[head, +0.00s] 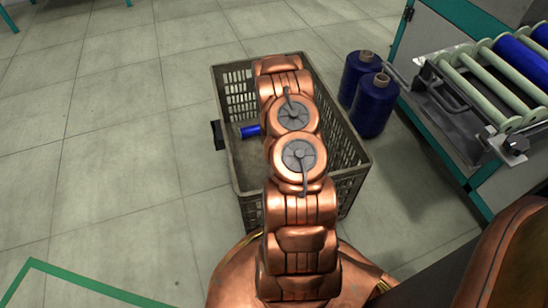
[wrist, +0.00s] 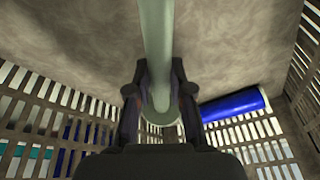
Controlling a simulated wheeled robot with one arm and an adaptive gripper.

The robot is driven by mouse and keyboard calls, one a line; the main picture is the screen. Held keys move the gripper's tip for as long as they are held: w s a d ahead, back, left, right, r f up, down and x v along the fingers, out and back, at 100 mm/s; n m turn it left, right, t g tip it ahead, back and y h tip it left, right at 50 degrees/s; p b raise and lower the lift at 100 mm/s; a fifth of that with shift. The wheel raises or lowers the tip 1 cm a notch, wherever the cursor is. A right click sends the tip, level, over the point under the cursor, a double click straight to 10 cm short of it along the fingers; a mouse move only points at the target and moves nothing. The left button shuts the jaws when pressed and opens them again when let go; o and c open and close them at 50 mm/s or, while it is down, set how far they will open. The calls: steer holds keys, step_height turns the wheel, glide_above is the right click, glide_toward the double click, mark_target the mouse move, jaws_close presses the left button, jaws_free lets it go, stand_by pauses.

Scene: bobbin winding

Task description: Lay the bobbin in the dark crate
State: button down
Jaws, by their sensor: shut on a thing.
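The dark crate (head: 237,95), grey-brown with slatted walls, stands on the floor below my arm. In the wrist view its floor (wrist: 235,45) and slatted walls surround my gripper. My gripper (wrist: 157,98) is shut on a pale green bobbin (wrist: 156,40), a slim rod with a rounded flange near the fingers. The bobbin is over the crate floor; I cannot tell whether it touches it. In the head view my arm hides the gripper and this bobbin.
A blue bobbin (head: 250,131) lies in the crate, right of my gripper in the wrist view (wrist: 232,105). Two blue thread cones (head: 374,105) stand outside the crate's right side. A machine rack (head: 490,85) with pale green bobbins is farther right. The floor at left is clear.

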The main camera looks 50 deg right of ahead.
steer(key=w+d+b, duration=0.1)
steer(key=w+d, duration=0.1)
steer(key=w+d+b, duration=0.1)
steer(key=w+d, duration=0.1)
steer(key=w+d+f+b, duration=0.1)
steer(key=w+b, duration=0.1)
steer(key=w, duration=0.1)
steer(key=shift+d+f, duration=0.1)
steer(key=shift+d, duration=0.3)
steer(key=shift+w+d, duration=0.5)
steer(key=shift+w, duration=0.1)
step_height(320, 180, down, 4)
steer(key=b, duration=0.3)
steer(key=shift+s+r, duration=0.1)
steer(key=shift+r, duration=0.2)
steer(key=c, duration=1)
jaws_free()
steer(key=shift+c, duration=0.2)
